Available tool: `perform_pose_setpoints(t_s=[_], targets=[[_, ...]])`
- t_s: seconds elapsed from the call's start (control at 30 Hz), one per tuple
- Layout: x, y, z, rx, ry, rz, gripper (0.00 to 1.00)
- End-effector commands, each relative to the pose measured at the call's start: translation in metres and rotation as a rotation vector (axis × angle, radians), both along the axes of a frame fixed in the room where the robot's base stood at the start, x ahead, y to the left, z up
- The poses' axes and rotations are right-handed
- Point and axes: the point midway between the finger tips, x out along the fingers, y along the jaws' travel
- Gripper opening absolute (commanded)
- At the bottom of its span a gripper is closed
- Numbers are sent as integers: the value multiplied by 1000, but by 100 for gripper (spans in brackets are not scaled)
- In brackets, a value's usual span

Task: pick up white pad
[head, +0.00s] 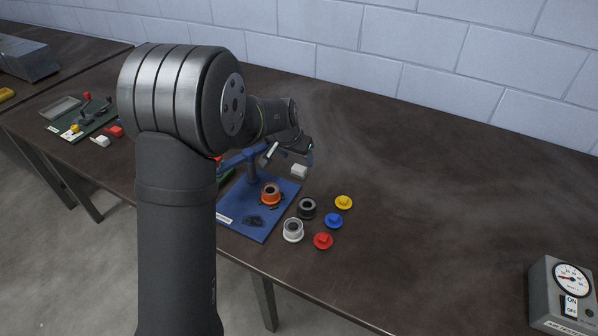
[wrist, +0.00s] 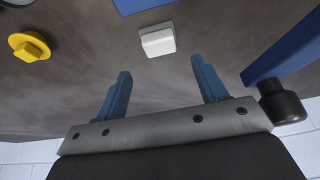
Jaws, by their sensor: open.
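The white pad (head: 299,171) is a small white block on the brown table, just off the back right edge of the blue board. It also shows in the wrist view (wrist: 158,40), above the gap between my fingers in the picture. My gripper (wrist: 164,78) is open and empty, with two blue fingers apart. It does not touch the pad. In the head view my gripper (head: 290,156) hangs a little above and behind the pad, partly hidden by its own wrist.
The blue board (head: 241,208) carries a blue stand (head: 252,165) and an orange ring (head: 270,193). A black ring (head: 307,208), a white ring (head: 293,230) and yellow (head: 344,202), blue (head: 333,220) and red (head: 323,241) caps lie right of it. The table's right side is mostly clear.

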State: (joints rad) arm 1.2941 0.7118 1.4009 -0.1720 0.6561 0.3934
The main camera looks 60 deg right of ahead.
Motion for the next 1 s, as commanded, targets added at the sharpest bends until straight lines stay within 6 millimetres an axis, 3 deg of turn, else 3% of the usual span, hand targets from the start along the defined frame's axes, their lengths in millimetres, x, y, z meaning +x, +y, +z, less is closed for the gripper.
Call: perform_pose_setpoints(t_s=[0.4, 0.67, 0.9, 1.0], targets=[[2, -12, -46, 1, 1, 0, 65], [2, -13, -50, 1, 0, 0, 65], [2, -13, -50, 1, 0, 0, 20], [2, -13, -50, 1, 0, 0, 17]])
